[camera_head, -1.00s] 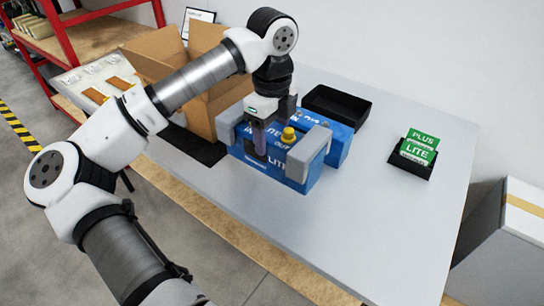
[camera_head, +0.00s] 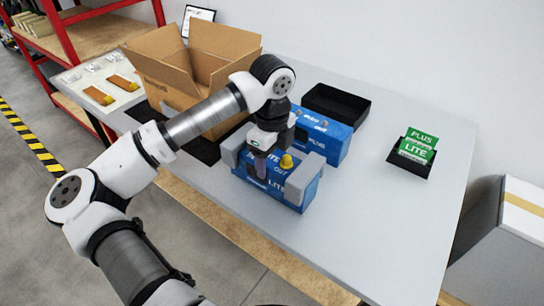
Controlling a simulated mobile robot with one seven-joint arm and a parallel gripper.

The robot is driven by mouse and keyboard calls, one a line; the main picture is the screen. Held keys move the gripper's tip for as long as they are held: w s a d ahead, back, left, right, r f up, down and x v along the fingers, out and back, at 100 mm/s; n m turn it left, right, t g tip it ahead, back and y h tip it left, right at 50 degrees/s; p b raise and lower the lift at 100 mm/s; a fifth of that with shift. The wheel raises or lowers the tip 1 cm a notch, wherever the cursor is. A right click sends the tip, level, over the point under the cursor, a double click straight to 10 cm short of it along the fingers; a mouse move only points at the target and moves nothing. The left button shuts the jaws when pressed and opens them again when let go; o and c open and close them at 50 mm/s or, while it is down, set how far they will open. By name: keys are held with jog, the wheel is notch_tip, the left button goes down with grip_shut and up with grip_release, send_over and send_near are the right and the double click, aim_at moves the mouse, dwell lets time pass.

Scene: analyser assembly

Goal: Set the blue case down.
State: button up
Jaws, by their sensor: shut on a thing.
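The blue case (camera_head: 294,197) has grey ends, "LITE" lettering and a yellow knob on top. It is at the front edge of the grey table, upright. My gripper (camera_head: 262,168) points down over its left half and is shut on it; the fingertips are partly hidden against the case. Whether the case's underside touches the table cannot be told. A second blue case (camera_head: 325,146) with "PLUS" and "OUT" lettering stands on the table just behind it.
An open cardboard box (camera_head: 180,77) stands at the back left on a dark mat (camera_head: 200,150). A black tray (camera_head: 337,104) lies behind the cases. A black holder with green cards (camera_head: 412,156) is at the right. The table (camera_head: 370,220) is clear at the front right.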

jog(key=shift+f, duration=0.1)
jog(key=o, duration=1.6)
notch_tip(320, 180, up, 12)
jog(key=shift+r+b, duration=0.15)
jog(key=shift+b, duration=0.8)
